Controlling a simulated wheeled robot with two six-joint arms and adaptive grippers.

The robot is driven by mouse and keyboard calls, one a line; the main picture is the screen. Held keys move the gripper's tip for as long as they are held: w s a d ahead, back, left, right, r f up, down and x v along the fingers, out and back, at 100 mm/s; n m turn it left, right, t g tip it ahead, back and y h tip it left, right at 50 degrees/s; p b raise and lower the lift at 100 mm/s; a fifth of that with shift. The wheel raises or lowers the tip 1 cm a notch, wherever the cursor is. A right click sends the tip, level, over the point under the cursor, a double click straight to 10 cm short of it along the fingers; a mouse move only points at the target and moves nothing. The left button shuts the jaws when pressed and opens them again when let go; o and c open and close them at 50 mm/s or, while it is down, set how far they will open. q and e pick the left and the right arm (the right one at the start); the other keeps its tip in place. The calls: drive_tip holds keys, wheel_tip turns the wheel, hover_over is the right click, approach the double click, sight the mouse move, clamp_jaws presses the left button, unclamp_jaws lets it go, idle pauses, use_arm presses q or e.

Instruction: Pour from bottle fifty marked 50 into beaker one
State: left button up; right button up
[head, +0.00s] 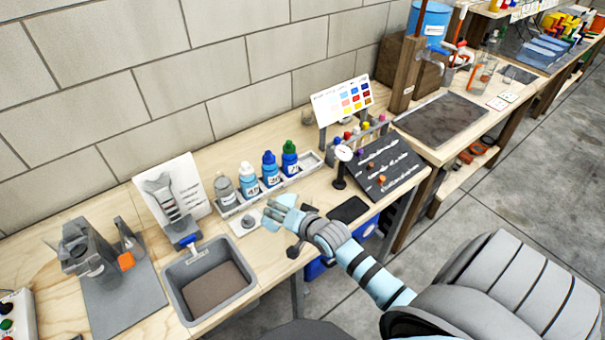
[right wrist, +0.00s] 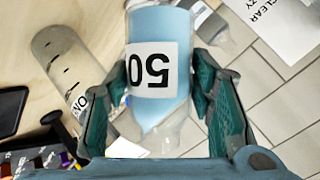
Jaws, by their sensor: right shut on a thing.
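My right gripper (head: 268,215) reaches over the front of the bench in the head view. In the right wrist view it (right wrist: 170,95) is shut on bottle fifty (right wrist: 150,110), a clear bottle with light blue liquid and a white label reading 50 upside down. The liquid's edge is slanted inside the bottle. A clear cylinder, likely beaker one (right wrist: 65,55), stands left of the bottle in the right wrist view, apart from it. Its label is partly hidden by a finger, showing "ON". I cannot make out the cylinder in the head view. My left gripper is not in view.
A white tray (head: 312,161) holds several capped bottles behind the gripper. A dial gauge (head: 342,155) and a dark sloped panel (head: 395,160) stand at the right.

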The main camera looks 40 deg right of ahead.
drive_tip(key=shift+a+r+m+y+b, duration=0.15)
drive_tip(key=shift+r+m+y+b, duration=0.4)
drive_tip(key=shift+b, duration=0.15)
idle(0.7)
drive_tip(key=shift+f+b, duration=0.1)
drive_tip(key=shift+b, duration=0.2)
drive_tip(key=shift+a+f+m+y+b, duration=0.15)
drive_tip(key=shift+m+y+b, duration=0.35)
drive_tip(key=shift+b, duration=0.65)
drive_tip(key=shift+r+m+y+b, duration=0.45)
drive_tip(key=shift+y+b, duration=0.1)
drive_tip(key=shift+b, duration=0.4)
idle(0.6)
drive_tip(key=shift+d+r+t+y, duration=0.3)
idle(0.6)
drive_tip(key=shift+d+r+m, duration=0.2)
drive_tip(key=shift+d+m, duration=0.05)
drive_tip(key=shift+m, duration=0.15)
idle(0.6)
drive_tip(key=shift+d+r+m+y+b, duration=0.1)
drive_tip(key=shift+r+m+y+b, duration=0.25)
drive_tip(key=shift+m+y, duration=0.2)
idle(1.2)
